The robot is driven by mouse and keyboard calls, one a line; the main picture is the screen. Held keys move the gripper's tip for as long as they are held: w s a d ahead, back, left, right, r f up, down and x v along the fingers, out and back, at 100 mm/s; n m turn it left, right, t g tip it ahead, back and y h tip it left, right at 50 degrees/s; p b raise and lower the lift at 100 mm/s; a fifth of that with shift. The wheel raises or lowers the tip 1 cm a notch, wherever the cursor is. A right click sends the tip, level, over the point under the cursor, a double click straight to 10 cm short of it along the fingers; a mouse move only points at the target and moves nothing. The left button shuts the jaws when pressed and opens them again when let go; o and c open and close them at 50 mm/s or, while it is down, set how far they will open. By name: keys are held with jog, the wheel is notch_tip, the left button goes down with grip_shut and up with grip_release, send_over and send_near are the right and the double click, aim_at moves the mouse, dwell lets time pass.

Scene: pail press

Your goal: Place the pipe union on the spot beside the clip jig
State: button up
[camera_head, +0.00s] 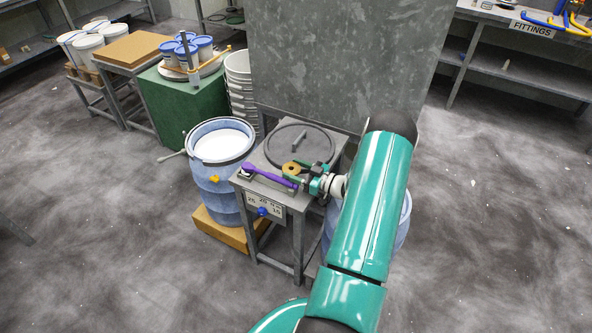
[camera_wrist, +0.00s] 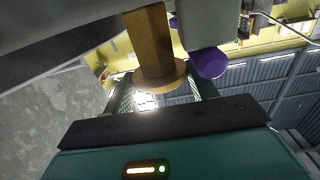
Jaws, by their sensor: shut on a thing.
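The pipe union (camera_wrist: 152,45) is a brass-brown piece with a hexagonal body and a round flange. In the wrist view it sits between the two green fingers of my gripper (camera_wrist: 160,92), which is shut on it. In the head view the union (camera_head: 291,169) shows as a small brown ring over the grey press table, left of my gripper (camera_head: 305,172). I cannot make out the marked spot.
A round grey plate with a handle (camera_head: 300,143) takes up the table (camera_head: 262,160) behind the union. A blue drum (camera_head: 218,165) stands left of it, and another is partly hidden behind my arm. A grey metal panel (camera_head: 340,60) rises behind. Open floor lies in front.

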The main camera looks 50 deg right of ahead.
jog(key=shift+r, duration=0.1)
jog(key=o, duration=1.1)
